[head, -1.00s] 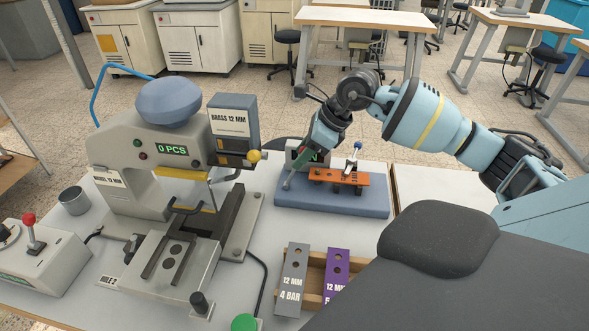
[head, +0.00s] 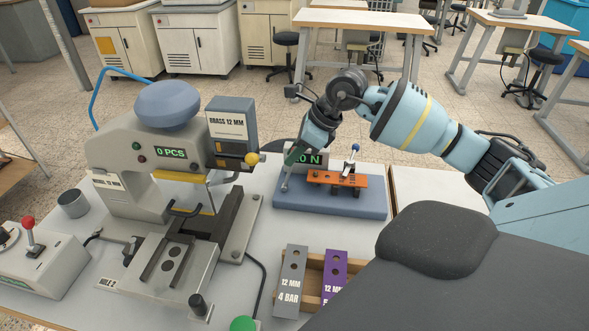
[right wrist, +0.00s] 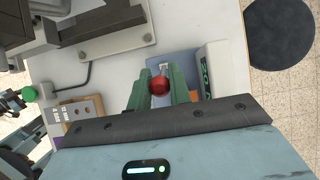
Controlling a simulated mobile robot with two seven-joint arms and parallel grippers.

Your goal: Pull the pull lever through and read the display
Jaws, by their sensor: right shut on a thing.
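The tester has a blue-grey base (head: 330,199) at the back of the table. Its display (head: 314,159) stands behind my right gripper (head: 291,160), which covers part of it; "0 N" shows in green, and any digit before it is hidden. The display is also in the right wrist view (right wrist: 206,76), too small to read. In that view my right gripper (right wrist: 159,88) has its green fingers shut on the red knob of the pull lever (right wrist: 160,85). In the head view the lever's lower part (head: 284,184) shows at the base's left end.
An orange plate (head: 325,177) with a clamp lies on the tester's base. The stamping press (head: 128,150), reading "0 PCS", stands to the left. A wooden tray (head: 313,298) with a grey bar (head: 290,270) and a purple bar (head: 332,268) is in front.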

